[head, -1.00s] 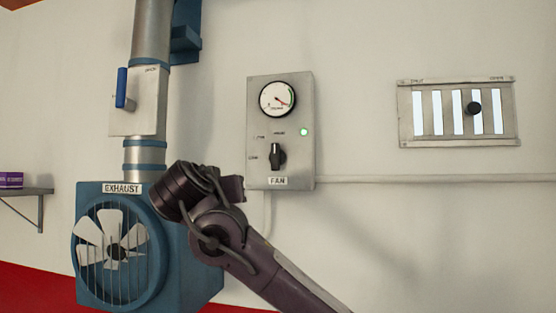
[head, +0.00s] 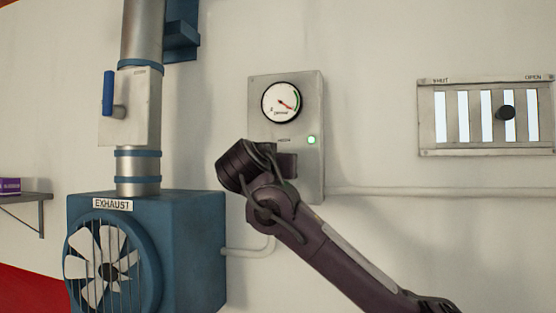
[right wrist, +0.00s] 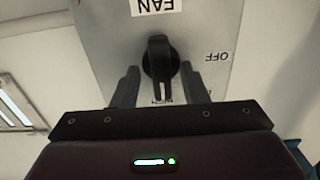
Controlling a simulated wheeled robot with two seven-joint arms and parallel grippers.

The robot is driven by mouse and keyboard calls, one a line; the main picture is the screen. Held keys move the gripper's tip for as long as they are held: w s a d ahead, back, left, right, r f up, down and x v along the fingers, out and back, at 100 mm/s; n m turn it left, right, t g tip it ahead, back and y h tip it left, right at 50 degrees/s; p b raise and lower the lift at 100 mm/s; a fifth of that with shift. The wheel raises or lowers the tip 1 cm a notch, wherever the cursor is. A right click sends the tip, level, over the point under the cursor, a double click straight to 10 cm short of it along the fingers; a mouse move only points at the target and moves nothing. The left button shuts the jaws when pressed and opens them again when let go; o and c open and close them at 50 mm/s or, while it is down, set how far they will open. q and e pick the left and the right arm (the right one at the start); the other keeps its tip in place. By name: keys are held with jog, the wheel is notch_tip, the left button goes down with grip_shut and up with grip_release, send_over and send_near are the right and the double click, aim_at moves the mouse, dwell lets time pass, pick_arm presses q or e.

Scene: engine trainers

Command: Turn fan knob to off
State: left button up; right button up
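The grey fan control panel (head: 314,115) is on the wall in the head view, with a round gauge and a lit green lamp. My right gripper (head: 287,165) is in front of its lower part and hides the knob there. In the right wrist view, which is upside down, the black fan knob (right wrist: 160,58) is visible. It points at a partly hidden label that looks like HIGH, and the OFF label (right wrist: 215,56) is to the right. My right gripper (right wrist: 158,74) is open, with one finger on each side of the knob. Whether they touch is unclear. My left gripper is not in view.
The blue exhaust fan (head: 185,250) stands at lower left under a duct with a blue-handled lever (head: 108,93). A slotted vent (head: 428,118) with a black slider knob is at right. A conduit (head: 400,190) runs along the wall from the panel.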

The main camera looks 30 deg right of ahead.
jog(key=shift+s+a+r, duration=0.1)
jog(key=shift+s+a, duration=0.05)
jog(key=shift+a, duration=0.25)
jog(key=c, duration=0.4)
grip_shut()
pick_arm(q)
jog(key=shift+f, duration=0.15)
